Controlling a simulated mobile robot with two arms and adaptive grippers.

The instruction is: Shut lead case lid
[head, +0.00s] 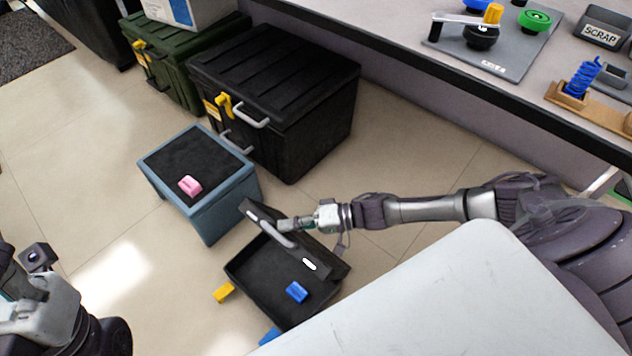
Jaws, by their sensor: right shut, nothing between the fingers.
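The open black case (262,272) sits on the floor at the lower middle, and I take it for the lead case. Its lid (327,262) stands tilted up along the right side, with a pale handle and a white mark on it. A blue block (297,292) lies inside the case. My right gripper (284,224) reaches in from the right and is shut and empty at the lid's upper part; whether it touches the lid I cannot tell. Part of my left arm shows at the lower left, but its fingers cannot be made out.
A blue-grey bin with a dark top (228,198) stands behind the case, bearing a pink block (190,186). A big black chest (318,125) and a green chest (178,65) stand farther back. A yellow piece (224,293) is beside the case. A workbench (400,52) is at upper right.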

